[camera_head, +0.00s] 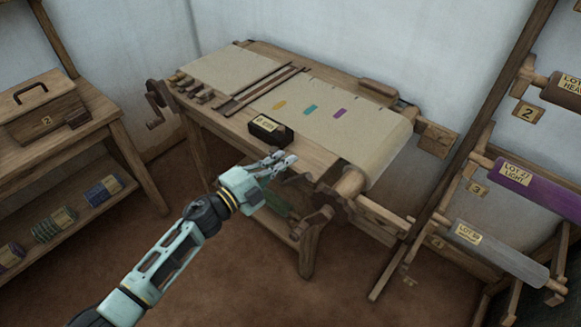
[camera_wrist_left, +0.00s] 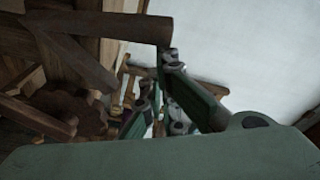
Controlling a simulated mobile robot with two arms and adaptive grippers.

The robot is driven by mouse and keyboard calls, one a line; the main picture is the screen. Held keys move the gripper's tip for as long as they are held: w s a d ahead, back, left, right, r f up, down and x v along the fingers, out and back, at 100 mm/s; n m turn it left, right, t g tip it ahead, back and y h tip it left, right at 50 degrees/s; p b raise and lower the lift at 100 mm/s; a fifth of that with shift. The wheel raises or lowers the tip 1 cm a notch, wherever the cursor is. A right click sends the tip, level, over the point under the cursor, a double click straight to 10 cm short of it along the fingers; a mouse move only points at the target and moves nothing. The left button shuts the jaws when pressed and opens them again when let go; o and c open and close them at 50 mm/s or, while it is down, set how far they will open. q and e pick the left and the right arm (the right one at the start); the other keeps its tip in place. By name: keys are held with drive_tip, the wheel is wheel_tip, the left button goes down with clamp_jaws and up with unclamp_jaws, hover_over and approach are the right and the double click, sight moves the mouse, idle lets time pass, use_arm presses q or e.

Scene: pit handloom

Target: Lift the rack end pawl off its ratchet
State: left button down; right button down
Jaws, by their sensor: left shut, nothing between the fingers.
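My left gripper (camera_head: 286,160) is shut and empty beside the near right corner of the wooden loom. In the left wrist view, its fingers (camera_wrist_left: 158,84) are close together. A dark toothed ratchet wheel (camera_wrist_left: 62,112) shows to the left of the fingers in that view. A dark wooden bar (camera_wrist_left: 110,27) runs above the wheel, and its end is near the fingertips. I cannot tell whether this bar is the pawl or whether it touches the gripper. In the head view, a toothed wheel (camera_head: 314,221) is at the loom's near right end, right of and below my gripper.
A dark labelled box (camera_head: 266,133) stands on the loom's front edge, close to the gripper. Cloth (camera_head: 345,126) covers the loom top. A rack with labelled rolls (camera_head: 499,252) stands at the right. A bench with a wooden chest (camera_head: 40,112) is at the left. The floor in front is clear.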

use_arm(q)
drive_tip(key=w+a+n+t+b, duration=0.1)
drive_tip(key=w+a+n, duration=0.3)
drive_tip(key=a+n, duration=0.1)
drive_tip(key=shift+w+a+f+n, duration=0.15)
drive_tip(key=shift+a+f+n, duration=0.2)
drive_tip(key=shift+n, duration=0.55)
use_arm(e)
drive_tip(key=shift+f, duration=0.55)
use_arm(q)
drive_tip(key=shift+a, duration=0.15)
